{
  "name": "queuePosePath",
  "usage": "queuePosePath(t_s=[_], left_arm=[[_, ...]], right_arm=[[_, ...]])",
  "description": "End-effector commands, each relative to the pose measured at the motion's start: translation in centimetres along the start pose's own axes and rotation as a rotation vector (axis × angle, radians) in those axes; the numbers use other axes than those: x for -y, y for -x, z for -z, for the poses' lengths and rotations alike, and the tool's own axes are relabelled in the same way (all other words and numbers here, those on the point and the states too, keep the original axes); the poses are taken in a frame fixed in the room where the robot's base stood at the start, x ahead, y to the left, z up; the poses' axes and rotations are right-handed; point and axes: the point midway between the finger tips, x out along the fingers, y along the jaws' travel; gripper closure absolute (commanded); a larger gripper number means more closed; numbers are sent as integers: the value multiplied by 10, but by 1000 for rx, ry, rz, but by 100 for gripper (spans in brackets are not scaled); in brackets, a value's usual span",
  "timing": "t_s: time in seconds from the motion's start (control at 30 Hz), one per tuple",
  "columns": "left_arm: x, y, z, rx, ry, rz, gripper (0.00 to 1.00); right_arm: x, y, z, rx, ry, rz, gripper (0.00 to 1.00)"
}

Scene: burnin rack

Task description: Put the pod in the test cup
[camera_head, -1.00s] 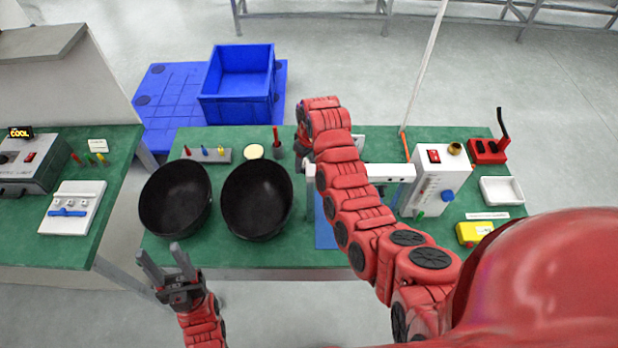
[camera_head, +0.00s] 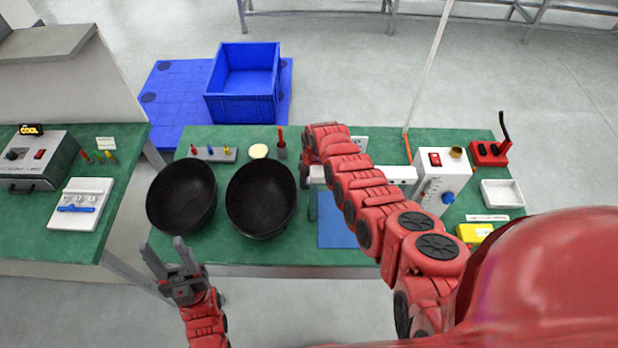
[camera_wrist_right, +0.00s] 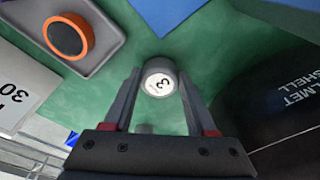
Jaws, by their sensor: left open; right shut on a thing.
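A grey cylinder with a white top marked 3, which looks like the pod (camera_wrist_right: 160,84), is between the fingers of my right gripper (camera_wrist_right: 158,74) in the right wrist view. The gripper is shut on it, above the green bench. In the head view my red right arm hides this gripper and the pod. A round black piece with an orange rim (camera_wrist_right: 69,36) sits on a grey tray in the wrist view; I cannot tell whether it is the test cup. My left gripper (camera_head: 165,250) is open and empty, at the bench's front edge by the left bowl.
A white framed device (camera_head: 437,180) stands right of my arm. A small dark cup with a red tool (camera_head: 281,151) is at the back. A blue crate (camera_head: 242,105) is behind the bench.

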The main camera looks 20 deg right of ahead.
Motion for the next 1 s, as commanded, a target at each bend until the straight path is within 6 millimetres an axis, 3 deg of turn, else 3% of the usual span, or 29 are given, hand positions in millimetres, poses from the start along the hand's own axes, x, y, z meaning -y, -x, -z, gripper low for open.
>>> queuePosePath(t_s=[0.33, 0.37, 0.5, 1.0], left_arm=[[0, 5, -1, 0, 0, 0, 50], [0, 3, -1, 0, 0, 0, 50], [0, 3, 0, 0, 0, 0, 50], [0, -1, 0, 0, 0, 0, 50]], right_arm=[[0, -5, -1, 0, 0, 0, 96], [0, -4, -1, 0, 0, 0, 37], [0, -3, -1, 0, 0, 0, 13], [0, 6, 1, -2, 3, -2, 13]])
